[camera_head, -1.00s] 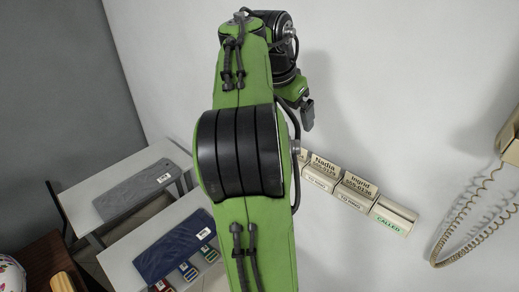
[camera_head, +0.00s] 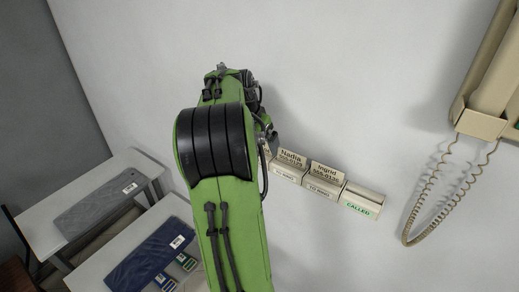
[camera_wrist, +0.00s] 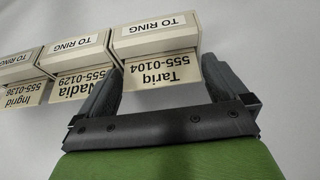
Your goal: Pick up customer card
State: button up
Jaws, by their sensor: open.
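Three customer cards stand in small beige holders marked "TO RING". In the wrist view, upside down, these are the Tariq card (camera_wrist: 162,73), the Nadia card (camera_wrist: 80,84) and the Ingrid card (camera_wrist: 22,94). My gripper (camera_wrist: 160,82) is open, with one finger on each side of the Tariq card. Whether either finger touches the card I cannot tell. In the head view the Nadia card (camera_head: 291,159) and the Ingrid card (camera_head: 327,172) show to the right of my arm. The Tariq card is mostly hidden there behind my arm.
A holder marked "CALLED" (camera_head: 362,203) ends the row at the right and shows no card. A beige wall phone (camera_head: 484,118) with a coiled cord (camera_head: 418,215) hangs further right. Shelves with folded grey (camera_head: 100,203) and blue cloth (camera_head: 150,256) stand at lower left.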

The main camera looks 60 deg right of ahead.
jog(key=shift+d+f, duration=0.2)
jog(key=shift+f, duration=0.1)
jog(key=shift+a, duration=0.2)
jog(key=shift+c, duration=1.3)
jog(key=c, duration=0.5)
